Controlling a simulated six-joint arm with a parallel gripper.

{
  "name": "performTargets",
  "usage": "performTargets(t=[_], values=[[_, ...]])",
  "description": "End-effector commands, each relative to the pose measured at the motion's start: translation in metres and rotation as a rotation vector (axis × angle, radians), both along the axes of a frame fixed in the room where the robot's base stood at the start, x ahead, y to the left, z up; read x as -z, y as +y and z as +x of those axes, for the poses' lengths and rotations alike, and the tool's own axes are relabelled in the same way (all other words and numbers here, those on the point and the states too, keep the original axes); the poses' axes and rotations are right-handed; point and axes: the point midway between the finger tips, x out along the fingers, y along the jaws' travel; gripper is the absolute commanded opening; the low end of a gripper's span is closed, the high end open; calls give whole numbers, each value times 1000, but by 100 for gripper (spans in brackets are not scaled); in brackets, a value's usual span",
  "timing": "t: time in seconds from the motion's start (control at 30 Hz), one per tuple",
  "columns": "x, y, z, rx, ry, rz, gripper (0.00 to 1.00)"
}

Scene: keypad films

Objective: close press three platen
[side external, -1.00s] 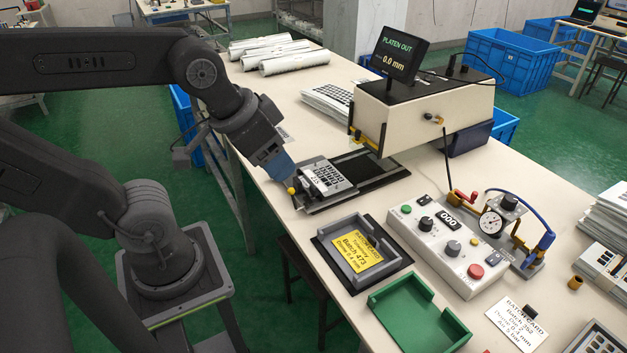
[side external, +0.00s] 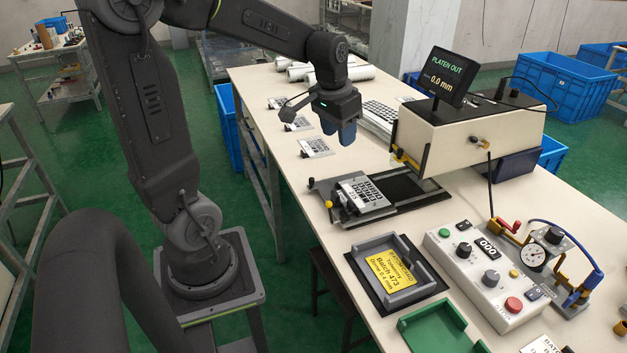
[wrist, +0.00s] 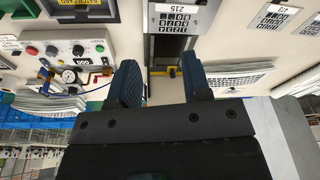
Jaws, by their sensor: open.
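The press (side external: 440,135) is a cream box on the table, and its screen (side external: 446,75) reads "PLATEN OUT" and 0.0 mm. Its grey platen (side external: 322,187) stands out on the black track at the near left of the box. A film with a printed keypad (side external: 366,192) lies on the platen; in the wrist view a film marked 215 (wrist: 174,20) shows at the top. A yellow knob (side external: 329,205) sits at the platen's outer end. My gripper (side external: 339,132) is raised above the table behind the platen, apart from it, open and empty. In the wrist view its blue fingers (wrist: 160,72) are spread.
Several printed films (side external: 315,147) lie along the table's left edge. A keyed sheet stack (side external: 380,118) lies beside the press. A grey tray with a yellow card (side external: 390,266), a green tray (side external: 440,328) and a control box (side external: 487,262) stand in front.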

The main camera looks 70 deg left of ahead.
Motion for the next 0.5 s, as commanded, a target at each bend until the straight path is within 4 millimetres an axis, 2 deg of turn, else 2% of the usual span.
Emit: performTargets(t=[0.03,0.1,0.23,0.3,0.4,0.5], values=[[14,28,7,-40,38,-18,44],[32,62,12,-83,75,-40,44],[65,116,12,-146,129,-83,44],[80,137,9,-170,149,-102,44],[94,157,4,-193,166,-121,44],[102,166,2,-201,172,-129,44]])
